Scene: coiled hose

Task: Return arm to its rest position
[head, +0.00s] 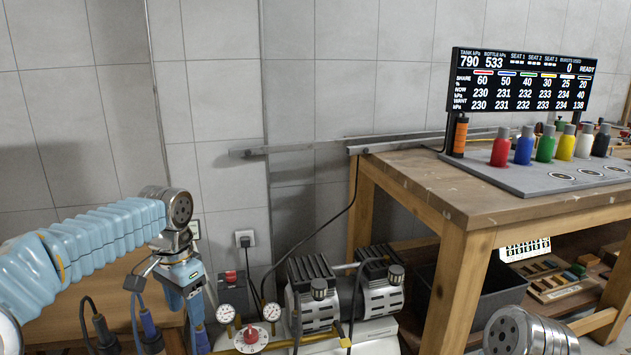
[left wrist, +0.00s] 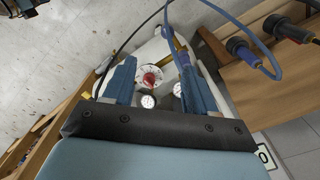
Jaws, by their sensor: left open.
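My left arm (head: 90,245) is a light blue ribbed arm that comes in from the left, bent over at a silver joint. My left gripper (head: 195,325) hangs from it with its blue fingers pointing down, left of the gauges. In the left wrist view the fingers (left wrist: 157,66) are spread with nothing held between them. Beyond them shows a white dial with a red knob (left wrist: 150,79). In the head view this dial with its red knob (head: 252,335) is right of the gripper, apart from it. My right gripper does not show; only a silver joint appears at bottom right.
A compressor (head: 345,290) stands on the floor beside two gauges (head: 226,313). A wooden workbench (head: 440,190) at right carries coloured bottles (head: 523,150) and a display (head: 520,80). A lower wooden bench (head: 75,290) and cables with connectors (head: 150,335) lie near my left gripper.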

